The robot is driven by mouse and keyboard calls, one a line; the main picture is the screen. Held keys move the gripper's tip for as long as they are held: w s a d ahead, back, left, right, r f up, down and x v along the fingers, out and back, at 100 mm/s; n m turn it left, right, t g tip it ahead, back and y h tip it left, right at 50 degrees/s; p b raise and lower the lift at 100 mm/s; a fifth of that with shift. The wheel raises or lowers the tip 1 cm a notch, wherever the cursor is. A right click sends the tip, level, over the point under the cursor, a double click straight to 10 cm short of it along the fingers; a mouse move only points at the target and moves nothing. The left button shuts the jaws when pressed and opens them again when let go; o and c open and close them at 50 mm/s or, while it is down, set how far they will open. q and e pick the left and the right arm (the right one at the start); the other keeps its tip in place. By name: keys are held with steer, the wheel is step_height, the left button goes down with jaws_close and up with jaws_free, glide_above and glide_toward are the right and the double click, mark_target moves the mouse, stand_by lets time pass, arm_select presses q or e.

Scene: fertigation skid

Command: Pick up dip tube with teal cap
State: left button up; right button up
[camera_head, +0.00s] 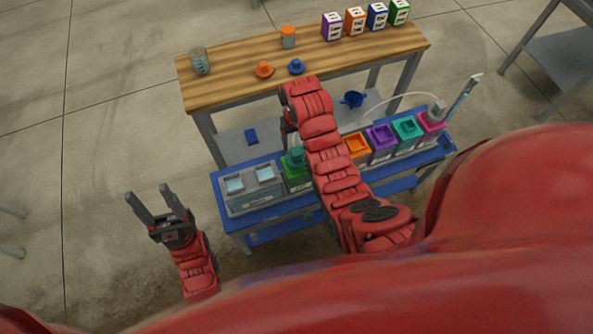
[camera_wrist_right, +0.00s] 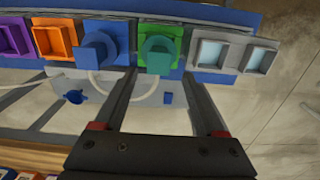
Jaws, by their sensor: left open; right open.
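The teal cap (camera_head: 297,156) of the dip tube sits on the green tank (camera_head: 296,178) in the blue rack, beside my right arm. In the right wrist view, the teal cap (camera_wrist_right: 158,52) is above the green tank (camera_wrist_right: 171,34). It lies between and just past the fingertips of my open, empty right gripper (camera_wrist_right: 159,78). The tube below the cap is hidden. In the head view my right arm hides my right fingers. My left gripper (camera_head: 148,193) is open and empty over the floor, left of the rack.
The grey two-well unit (camera_head: 250,189) adjoins the green tank. A blue-capped tank (camera_wrist_right: 101,47) stands on its other side. Orange (camera_head: 357,147), purple and other tanks continue along the row. The wooden bench (camera_head: 225,88) behind holds jars and boxes. Floor at left is clear.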

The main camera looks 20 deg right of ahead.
steer(key=shift+f+p, duration=0.4)
steer(key=shift+f, duration=0.55)
steer(key=shift+f+p, duration=0.75)
steer(key=shift+p, duration=0.15)
steer(key=shift+w+f+p, duration=0.1)
steer(key=shift+f+p, duration=0.55)
steer(key=shift+f, duration=1.2)
jaws_close()
